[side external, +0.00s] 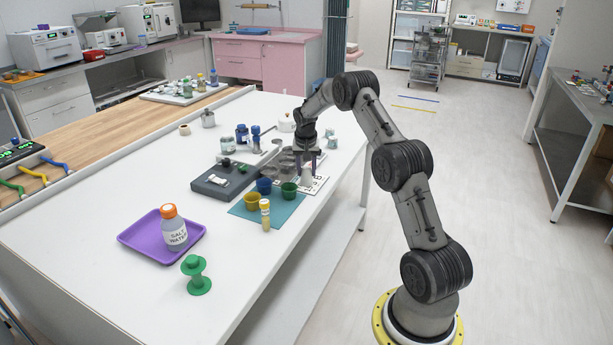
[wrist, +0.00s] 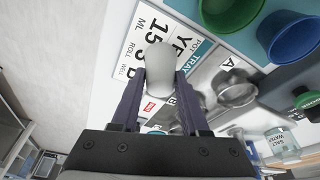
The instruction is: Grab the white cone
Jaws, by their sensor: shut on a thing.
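The white cone (wrist: 160,66) is a pale, blunt-topped piece between my fingers in the wrist view. In the side view the cone (side external: 306,174) is small and partly hidden by the fingers. My gripper (side external: 306,168) is shut on it, one dark finger on each side; the gripper (wrist: 159,84) also shows in the wrist view. The cone is over a white printed card (side external: 316,184), which shows behind it in the wrist view (wrist: 115,65). I cannot tell whether its base touches the card.
A blue cup (side external: 264,186), a green cup (side external: 289,191) and a yellow cup (side external: 251,200) stand on a teal mat (side external: 284,219) close by. A grey metal tray (wrist: 205,85) is beside the card. A purple tray (side external: 140,238) holds a bottle.

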